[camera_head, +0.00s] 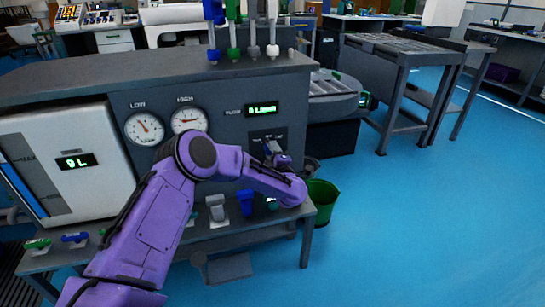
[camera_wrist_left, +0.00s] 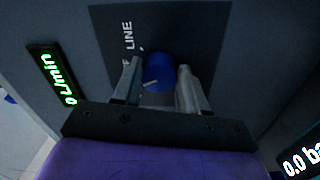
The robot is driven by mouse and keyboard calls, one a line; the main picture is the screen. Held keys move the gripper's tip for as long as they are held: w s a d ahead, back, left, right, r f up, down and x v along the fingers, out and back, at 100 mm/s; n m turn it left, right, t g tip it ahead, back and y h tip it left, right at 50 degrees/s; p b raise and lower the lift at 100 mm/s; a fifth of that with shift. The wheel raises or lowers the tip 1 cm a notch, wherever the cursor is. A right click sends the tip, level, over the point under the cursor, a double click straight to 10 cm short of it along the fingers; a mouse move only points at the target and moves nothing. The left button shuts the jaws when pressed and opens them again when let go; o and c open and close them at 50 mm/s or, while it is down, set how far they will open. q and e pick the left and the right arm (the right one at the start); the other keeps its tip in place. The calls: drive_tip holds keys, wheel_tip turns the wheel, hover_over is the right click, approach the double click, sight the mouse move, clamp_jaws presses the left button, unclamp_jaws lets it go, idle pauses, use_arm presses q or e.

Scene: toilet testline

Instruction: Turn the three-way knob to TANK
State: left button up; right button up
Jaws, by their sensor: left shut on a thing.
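The three-way knob is blue with a pale pointer line and shows in the left wrist view (camera_wrist_left: 160,72), on a dark plate marked LINE on the grey test bench panel. My left gripper (camera_wrist_left: 158,88) has its two fingers on either side of the knob and is shut on it. In the head view my purple left arm reaches across the bench front, with the left gripper (camera_head: 277,155) at the dark plate. The arm and gripper hide most of the knob there. The TANK label is not readable. My right gripper is not in view.
Two round gauges, LOW (camera_head: 144,129) and HIGH (camera_head: 188,119), and a green flow display (camera_head: 263,109) are on the panel. Blue and grey fittings stand on the lower shelf. A green bucket (camera_head: 322,203) is at the bench's right end. Open blue floor lies to the right.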

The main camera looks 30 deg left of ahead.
use_arm(q)
drive_tip(key=n+b, duration=0.2)
drive_tip(key=n, duration=0.3)
drive_tip(key=shift+n, duration=0.4)
idle(0.3)
drive_tip(key=o, duration=1.1)
drive_tip(key=shift+c, duration=0.2)
drive_tip(key=shift+d+r, duration=0.1)
drive_tip(key=p+v, duration=0.1)
drive_tip(key=v, duration=0.9)
drive_tip(key=shift+d+p, duration=0.25)
drive_tip(key=shift+p, duration=0.15)
drive_tip(key=shift+s, duration=0.1)
